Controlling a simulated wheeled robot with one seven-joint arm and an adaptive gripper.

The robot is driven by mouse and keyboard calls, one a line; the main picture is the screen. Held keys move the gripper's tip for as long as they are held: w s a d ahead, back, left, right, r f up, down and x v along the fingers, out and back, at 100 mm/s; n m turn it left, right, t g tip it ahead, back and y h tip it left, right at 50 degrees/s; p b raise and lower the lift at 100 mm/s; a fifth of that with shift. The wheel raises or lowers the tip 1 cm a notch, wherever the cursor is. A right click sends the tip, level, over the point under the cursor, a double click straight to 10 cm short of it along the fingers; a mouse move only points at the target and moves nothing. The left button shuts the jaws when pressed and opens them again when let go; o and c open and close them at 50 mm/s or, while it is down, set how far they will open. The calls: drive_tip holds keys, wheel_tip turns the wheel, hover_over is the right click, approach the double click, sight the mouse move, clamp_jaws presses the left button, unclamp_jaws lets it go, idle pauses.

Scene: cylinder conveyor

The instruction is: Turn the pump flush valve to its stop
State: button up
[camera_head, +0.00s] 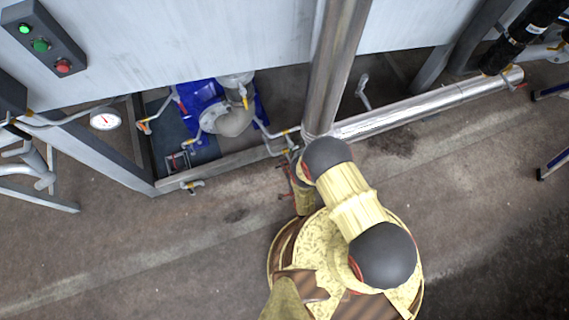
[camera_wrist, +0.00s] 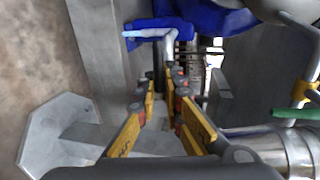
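The blue pump (camera_head: 205,105) with its grey pipe elbow sits under the tank in the head view. Part of the blue housing (camera_wrist: 225,18) shows at the top of the wrist view. A bent grey pipe with a pale-tipped lever (camera_wrist: 150,33) lies ahead of my fingers in the wrist view; I cannot tell for sure that it is the flush valve. My gripper (camera_wrist: 164,82) has its yellow fingers apart, with nothing visibly held between them. The lever is beyond the fingertips and appears apart from them. In the head view my gripper is mostly hidden by my arm.
A steel column (camera_head: 335,65) and a horizontal shiny pipe (camera_head: 430,105) stand close to my arm. A green handle (camera_wrist: 297,113) is at the wrist view's right. A pressure gauge (camera_head: 105,119) and a button box (camera_head: 42,40) are left. The floor in front is clear.

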drive_tip(key=o, duration=0.5)
drive_tip(key=shift+c, duration=0.2)
drive_tip(key=shift+r, duration=0.1)
drive_tip(key=shift+r, duration=0.6)
drive_tip(key=o, duration=1.2)
drive_tip(key=r, duration=0.6)
drive_tip(key=shift+w+a+r, duration=0.1)
drive_tip(key=shift+w+r, duration=0.1)
drive_tip(key=shift+r, duration=0.05)
drive_tip(key=shift+c, duration=0.2)
drive_tip(key=shift+r, duration=0.6)
drive_tip(key=c, duration=0.4)
drive_tip(key=shift+r, duration=0.2)
drive_tip(key=c, duration=0.8)
drive_tip(key=shift+o, duration=0.2)
drive_tip(key=shift+s+r, duration=0.2)
drive_tip(key=shift+r, duration=0.1)
